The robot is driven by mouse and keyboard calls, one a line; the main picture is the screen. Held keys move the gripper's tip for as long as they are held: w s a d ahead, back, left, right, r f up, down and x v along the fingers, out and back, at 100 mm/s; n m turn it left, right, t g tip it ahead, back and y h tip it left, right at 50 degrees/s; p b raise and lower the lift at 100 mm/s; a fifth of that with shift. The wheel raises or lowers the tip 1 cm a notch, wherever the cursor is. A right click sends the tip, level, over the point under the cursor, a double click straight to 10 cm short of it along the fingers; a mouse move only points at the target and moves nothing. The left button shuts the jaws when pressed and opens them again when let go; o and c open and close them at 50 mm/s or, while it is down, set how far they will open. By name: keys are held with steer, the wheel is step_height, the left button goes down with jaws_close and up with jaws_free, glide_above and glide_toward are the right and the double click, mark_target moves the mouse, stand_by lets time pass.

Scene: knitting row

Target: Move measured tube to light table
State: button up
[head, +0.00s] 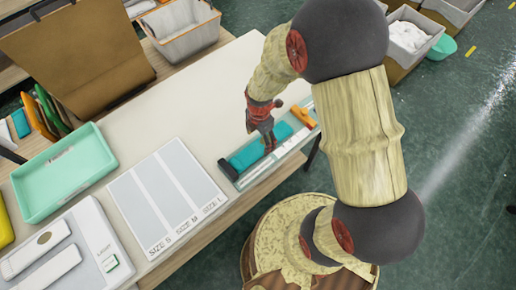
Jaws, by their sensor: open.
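A teal piece (284,131), which looks like the tube, lies flat in a clear-edged fixture (262,172) at the right front of the white table. The fixture has a black block (228,169) at its left end and an orange clamp-like part (303,116) at its right end. My gripper (271,147) is open, pointing down over the middle of the teal piece. I cannot tell whether its fingers touch it. A white panel (88,222) with a small green switch and label, apparently the light table, is at the lower left. Two pale strips lie on it.
A white board (165,194) marked SIZE S, SIZE M and SIZE L lies between panel and fixture. A mint tray (64,172) stands at left. The white tabletop (190,115) behind the fixture is clear.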

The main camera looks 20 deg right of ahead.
mark_target(258, 147)
steer(key=f, duration=0.5)
steer(key=shift+w+a+f+b, duration=0.15)
steer(key=shift+w+f+b, duration=0.15)
steer(key=shift+f+b, duration=0.1)
steer(key=shift+c, duration=1.4)
steer(key=c, duration=0.7)
steer(key=shift+r, duration=0.1)
steer(key=shift+c, duration=0.7)
